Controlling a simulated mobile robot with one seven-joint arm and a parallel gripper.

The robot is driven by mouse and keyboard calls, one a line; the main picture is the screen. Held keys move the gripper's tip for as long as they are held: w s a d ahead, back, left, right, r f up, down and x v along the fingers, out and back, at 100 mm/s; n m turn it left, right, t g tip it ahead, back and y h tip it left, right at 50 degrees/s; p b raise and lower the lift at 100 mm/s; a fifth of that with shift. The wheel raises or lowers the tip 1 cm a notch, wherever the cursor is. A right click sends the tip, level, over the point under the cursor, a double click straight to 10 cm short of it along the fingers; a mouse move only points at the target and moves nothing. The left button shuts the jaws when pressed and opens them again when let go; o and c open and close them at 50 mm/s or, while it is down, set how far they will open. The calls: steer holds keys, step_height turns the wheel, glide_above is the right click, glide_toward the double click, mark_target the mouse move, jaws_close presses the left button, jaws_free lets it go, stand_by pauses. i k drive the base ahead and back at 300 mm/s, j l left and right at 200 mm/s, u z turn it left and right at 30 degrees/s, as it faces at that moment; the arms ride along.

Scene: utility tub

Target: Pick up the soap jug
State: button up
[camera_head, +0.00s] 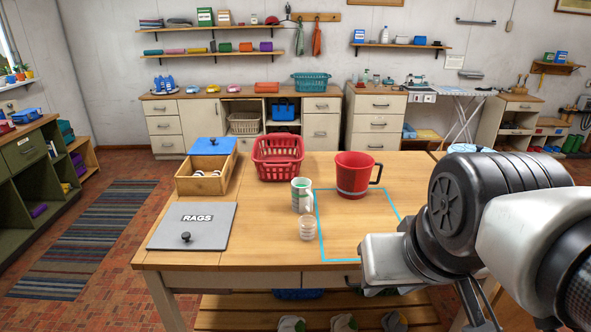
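No label on the table reads as soap. A small white-and-green container (301,195) stands upright near the middle of the wooden table, just left of a cyan square outline. A large red jug-like vessel (354,176) with a dark handle on its right stands upright behind it, at the far part of the outline. I cannot tell for sure which is the soap jug. My arm comes in from the right, over the table's front right side, and is apart from both. My gripper's fingers do not show.
A clear ribbed cup (307,228) stands in front of the white-and-green container. A red basket (278,158), a wooden box (204,183) with a blue lid and a grey RAGS panel (192,225) with a knob lie left. The cyan outline (320,240) encloses mostly bare wood.

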mark_target(302, 198)
steer(key=i+j, duration=0.15)
steer(key=i, duration=0.5)
steer(key=i+j, duration=0.15)
steer(key=i, duration=0.5)
